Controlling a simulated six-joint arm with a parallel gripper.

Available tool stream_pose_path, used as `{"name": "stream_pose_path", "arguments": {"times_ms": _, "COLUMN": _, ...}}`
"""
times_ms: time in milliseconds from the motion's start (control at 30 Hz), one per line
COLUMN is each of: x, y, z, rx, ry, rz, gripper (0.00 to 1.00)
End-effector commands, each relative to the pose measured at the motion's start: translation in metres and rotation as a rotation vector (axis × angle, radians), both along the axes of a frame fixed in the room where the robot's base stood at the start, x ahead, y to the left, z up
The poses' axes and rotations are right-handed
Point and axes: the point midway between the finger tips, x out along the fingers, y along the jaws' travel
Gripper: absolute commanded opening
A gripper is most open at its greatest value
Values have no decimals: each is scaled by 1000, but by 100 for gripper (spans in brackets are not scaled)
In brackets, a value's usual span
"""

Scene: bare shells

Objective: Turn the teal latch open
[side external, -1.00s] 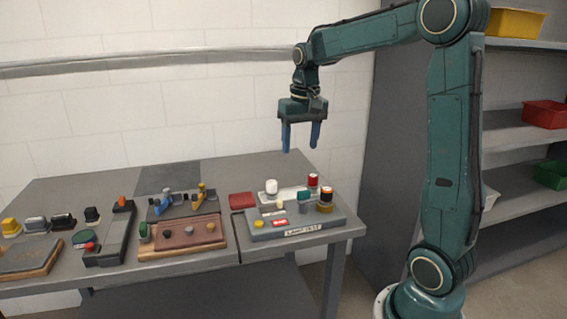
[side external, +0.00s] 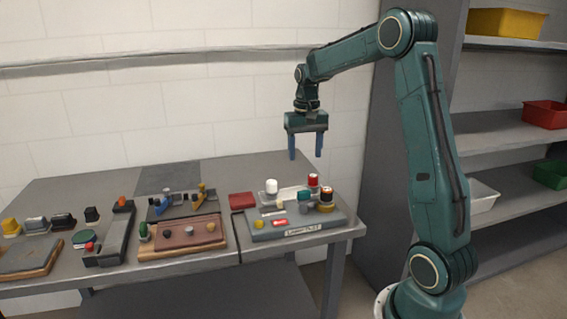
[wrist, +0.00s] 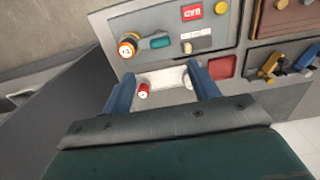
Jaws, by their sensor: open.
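The teal latch (side external: 304,195) stands on a grey panel (side external: 262,234) at the right end of the table. In the wrist view the teal latch (wrist: 153,43) is a small rounded bar beside an orange-and-black knob (wrist: 128,45). My gripper (side external: 305,157) points down, open and empty, above the panel and apart from the latch. In the wrist view my gripper (wrist: 163,72) has its two blue fingers spread, with the latch beyond their tips.
A red-topped cylinder (side external: 313,180) and a white knob (side external: 271,186) stand behind the latch. A yellow button (side external: 258,223) and a red label (side external: 279,222) are on the panel. A red block (side external: 241,199) lies to the left. Other panels fill the table's left.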

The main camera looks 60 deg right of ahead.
Motion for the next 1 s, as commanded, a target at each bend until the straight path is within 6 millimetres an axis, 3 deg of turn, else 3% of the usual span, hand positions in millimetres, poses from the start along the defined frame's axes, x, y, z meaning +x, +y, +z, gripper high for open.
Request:
{"name": "stream_pose_path", "arguments": {"times_ms": 700, "x": -1, "y": 1, "z": -102, "rx": 2, "ry": 2, "rz": 0, "gripper": 60}}
{"name": "stream_pose_path", "arguments": {"times_ms": 1000, "x": 0, "y": 1, "z": -120, "rx": 0, "ry": 0, "rz": 0, "gripper": 60}}
